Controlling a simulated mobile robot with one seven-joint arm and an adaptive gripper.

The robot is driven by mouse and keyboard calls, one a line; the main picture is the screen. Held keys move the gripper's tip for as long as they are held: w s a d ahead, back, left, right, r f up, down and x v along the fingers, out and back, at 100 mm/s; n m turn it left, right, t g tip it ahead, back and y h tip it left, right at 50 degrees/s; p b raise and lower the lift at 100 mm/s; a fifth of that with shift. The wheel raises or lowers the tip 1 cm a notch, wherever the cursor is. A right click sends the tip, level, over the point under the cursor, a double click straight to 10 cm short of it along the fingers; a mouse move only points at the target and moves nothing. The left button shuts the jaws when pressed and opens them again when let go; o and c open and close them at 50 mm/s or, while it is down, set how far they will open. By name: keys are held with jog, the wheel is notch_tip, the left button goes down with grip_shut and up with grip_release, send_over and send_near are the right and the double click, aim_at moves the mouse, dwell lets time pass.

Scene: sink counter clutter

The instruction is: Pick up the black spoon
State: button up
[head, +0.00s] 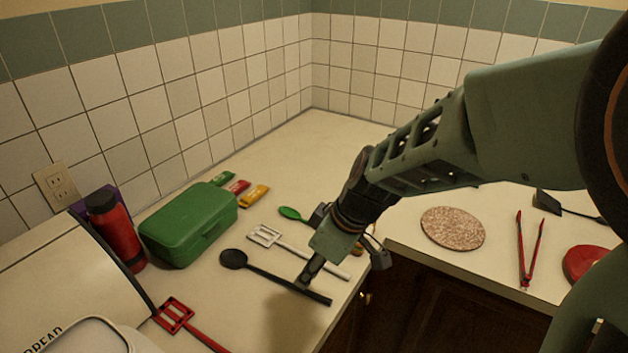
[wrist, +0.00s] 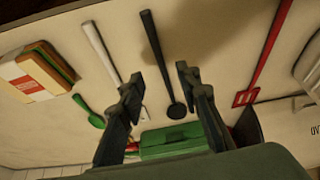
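The black spoon (head: 262,271) lies on the counter, its round bowl toward the left and its handle running right toward the counter's front edge. My gripper (head: 306,280) points down at the handle near its free end. In the wrist view my gripper (wrist: 159,75) is open, with one finger on each side of the spoon (wrist: 155,45).
A white slotted turner (head: 264,236) and a green spoon (head: 291,214) lie behind the black spoon. A red slotted turner (head: 174,315) lies at front left. A green box (head: 189,225) and a red bottle (head: 116,232) stand left. A round speckled mat (head: 452,228) and red tongs (head: 527,250) lie right.

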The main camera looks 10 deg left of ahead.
aim_at(273, 277)
jog(key=shift+a+p+x, duration=0.15)
jog(key=shift+x, duration=1.5)
jog(key=shift+a+p+x, duration=0.1)
jog(key=shift+p+x, duration=0.05)
jog(key=shift+x, duration=1.5)
jog(key=shift+r, duration=0.15)
grip_shut()
